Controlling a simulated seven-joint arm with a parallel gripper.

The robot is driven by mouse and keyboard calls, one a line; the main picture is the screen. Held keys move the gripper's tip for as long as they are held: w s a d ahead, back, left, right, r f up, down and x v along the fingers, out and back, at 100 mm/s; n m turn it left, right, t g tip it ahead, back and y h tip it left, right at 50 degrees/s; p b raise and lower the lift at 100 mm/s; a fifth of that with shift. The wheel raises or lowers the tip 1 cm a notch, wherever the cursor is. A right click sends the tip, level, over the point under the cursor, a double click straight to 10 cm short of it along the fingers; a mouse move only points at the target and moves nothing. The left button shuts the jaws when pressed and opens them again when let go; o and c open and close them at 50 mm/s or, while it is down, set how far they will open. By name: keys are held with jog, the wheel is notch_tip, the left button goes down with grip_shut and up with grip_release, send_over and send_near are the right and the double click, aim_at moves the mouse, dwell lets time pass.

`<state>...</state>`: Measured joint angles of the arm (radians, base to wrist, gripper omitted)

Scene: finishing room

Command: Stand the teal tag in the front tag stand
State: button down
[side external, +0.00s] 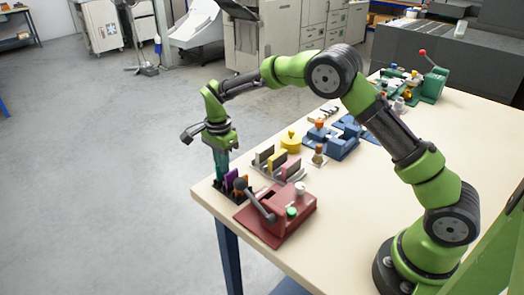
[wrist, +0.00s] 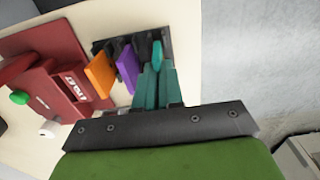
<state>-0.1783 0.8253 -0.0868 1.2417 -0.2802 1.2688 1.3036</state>
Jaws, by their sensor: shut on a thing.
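My gripper (side external: 221,168) points down at the near corner of the table, over the black tag stand (side external: 218,188). In the wrist view my gripper (wrist: 158,72) has two teal fingers shut on the teal tag (wrist: 157,52), of which only a narrow part shows between them. The tag is at the right end of the black stand (wrist: 104,45), beside a purple tag (wrist: 126,68) and an orange tag (wrist: 99,72). The fingers hide its lower edge, so I cannot tell whether it sits in a slot or just above it.
A dark red lever device (side external: 277,213) stands close to the black stand. A second stand (side external: 277,166) with several tags is behind it, with a yellow round part (side external: 291,140) and a blue fixture (side external: 340,138) beyond. The table edge is close on the left.

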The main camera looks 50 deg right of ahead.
jog(key=shift+f, duration=0.5)
jog(key=c, duration=1.5)
grip_release()
jog(key=shift+c, duration=0.2)
jog(key=shift+r, duration=0.15)
notch_tip(320, 180, up, 11)
